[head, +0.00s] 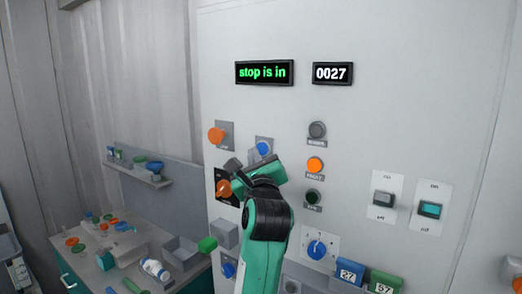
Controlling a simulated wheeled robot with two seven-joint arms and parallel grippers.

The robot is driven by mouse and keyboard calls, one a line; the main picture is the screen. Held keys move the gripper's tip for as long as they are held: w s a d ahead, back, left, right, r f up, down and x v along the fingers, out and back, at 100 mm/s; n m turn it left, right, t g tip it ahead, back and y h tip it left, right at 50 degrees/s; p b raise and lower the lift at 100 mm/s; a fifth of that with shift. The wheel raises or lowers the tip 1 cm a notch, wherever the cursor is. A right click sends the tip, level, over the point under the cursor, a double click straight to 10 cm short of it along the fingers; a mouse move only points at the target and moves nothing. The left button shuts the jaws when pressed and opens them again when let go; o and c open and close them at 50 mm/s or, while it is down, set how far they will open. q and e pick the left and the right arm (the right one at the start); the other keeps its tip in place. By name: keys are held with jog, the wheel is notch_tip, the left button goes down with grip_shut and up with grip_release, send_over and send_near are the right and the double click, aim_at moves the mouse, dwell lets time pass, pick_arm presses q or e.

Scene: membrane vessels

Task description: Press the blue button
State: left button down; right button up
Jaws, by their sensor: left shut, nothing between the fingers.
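The blue button (263,148) is a round blue cap on a grey plate on the upright white panel (420,110). It is in the upper middle of the head view, and the lower part of its plate is hidden by my gripper. My left gripper (240,164), dark grey at the end of a green and black arm, is shut and empty. It shows just below and left of the button. I cannot tell whether it touches the panel or the button. My right gripper is not in view.
An orange mushroom knob (216,135) sits left of the button, and an orange rotary switch (224,188) below it. Round buttons, including an orange one (315,165), stand to the right.

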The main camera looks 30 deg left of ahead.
pick_arm(q)
jog(key=shift+w, duration=0.15)
jog(key=shift+w, duration=0.3)
jog(key=shift+w+d, duration=0.1)
jog(key=shift+w, duration=0.3)
dwell(0.8)
jog(key=shift+s, duration=0.85)
jog(key=s, duration=0.5)
jog(key=shift+a, duration=0.3)
dwell(0.8)
